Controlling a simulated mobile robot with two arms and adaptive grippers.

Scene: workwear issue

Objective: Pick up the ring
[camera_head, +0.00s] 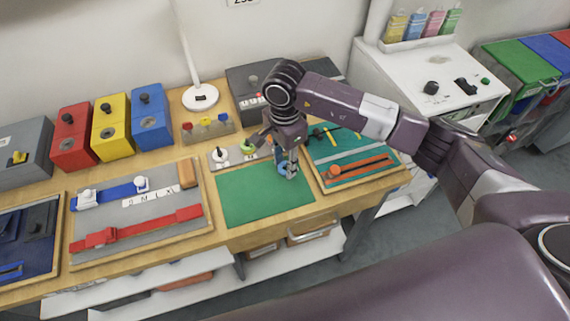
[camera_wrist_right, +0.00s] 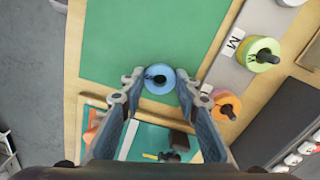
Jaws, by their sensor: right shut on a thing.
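A blue ring (camera_wrist_right: 160,79) with a dark hole sits between the fingertips of my right gripper (camera_wrist_right: 158,84) in the right wrist view. My right gripper (camera_head: 287,171) is shut on it. In the head view the blue ring (camera_head: 282,168) is partly hidden by the fingers, at the right edge of the green mat (camera_head: 258,200). I cannot tell whether the ring touches the mat. A green ring (camera_wrist_right: 259,54) and an orange ring (camera_wrist_right: 226,106) sit on a grey holder strip (camera_wrist_right: 226,82) beside the mat. My left gripper is not in view.
Right of the mat is a teal tray (camera_head: 340,142) with an orange strap. Left is a grey board (camera_head: 150,225) with blue and red straps. Red (camera_head: 72,140), yellow (camera_head: 112,130) and blue (camera_head: 150,120) boxes and a lamp (camera_head: 200,98) stand behind. The mat's middle is clear.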

